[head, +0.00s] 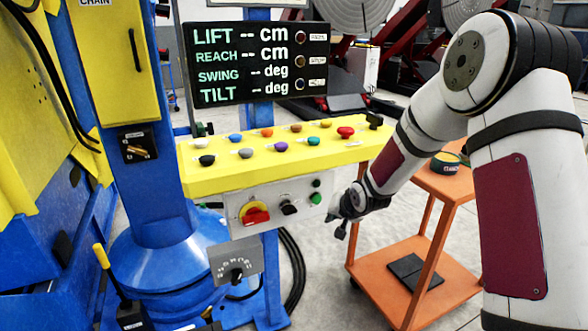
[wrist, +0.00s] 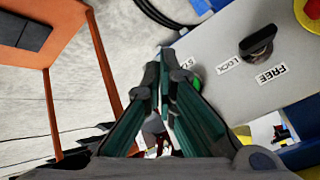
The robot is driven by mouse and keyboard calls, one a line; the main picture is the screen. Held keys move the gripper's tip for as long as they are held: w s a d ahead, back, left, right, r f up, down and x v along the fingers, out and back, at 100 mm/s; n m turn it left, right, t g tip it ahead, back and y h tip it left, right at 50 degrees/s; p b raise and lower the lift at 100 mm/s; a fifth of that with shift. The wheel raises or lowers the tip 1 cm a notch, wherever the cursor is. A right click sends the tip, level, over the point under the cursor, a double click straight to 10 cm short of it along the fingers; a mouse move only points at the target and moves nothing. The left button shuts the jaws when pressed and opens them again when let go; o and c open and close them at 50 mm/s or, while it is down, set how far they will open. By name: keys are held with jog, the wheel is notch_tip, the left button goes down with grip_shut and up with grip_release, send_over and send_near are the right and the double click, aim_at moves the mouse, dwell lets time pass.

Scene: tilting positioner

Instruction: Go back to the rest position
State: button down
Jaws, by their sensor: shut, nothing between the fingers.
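My gripper (head: 343,229) is shut and empty, just right of the grey switch box (head: 240,205) under the yellow button console (head: 225,178). In the wrist view its dark fingers (wrist: 167,62) are together, pointing at the box face. They partly hide the green button (wrist: 196,84) and a label beside it. I cannot tell whether the fingertips touch the box. The green button also shows in the head view (head: 316,198). A black knob (wrist: 258,48) with LOCK and FREE labels sits beside it. My arm reaches in from the right.
An orange cart (head: 447,187) stands close to my gripper, with a dark round object (head: 445,163) on top and a black flat item (head: 415,272) on its lower shelf. A blue column (head: 143,195) stands left. The display (head: 257,63) shows dashes. Black cables lie on the floor.

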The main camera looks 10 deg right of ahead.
jog(key=s+d+r+n+g+h, duration=0.1)
jog(key=s+r+g, duration=0.1)
jog(key=s+r, duration=0.85)
jog(key=s+d+r+n+g+h, duration=0.1)
jog(key=s+r+g+h, duration=0.1)
jog(key=s+r, duration=0.8)
jog(key=s+a+n+g+y, duration=0.1)
jog(key=s+a+n+g, duration=0.15)
jog(key=s, duration=2.65)
notch_tip(320, 180, up, 15)
jog(key=t+p, duration=0.2)
jog(key=p, duration=1.1)
jog(key=shift+d+p, duration=0.3)
jog(key=shift+p, duration=0.1)
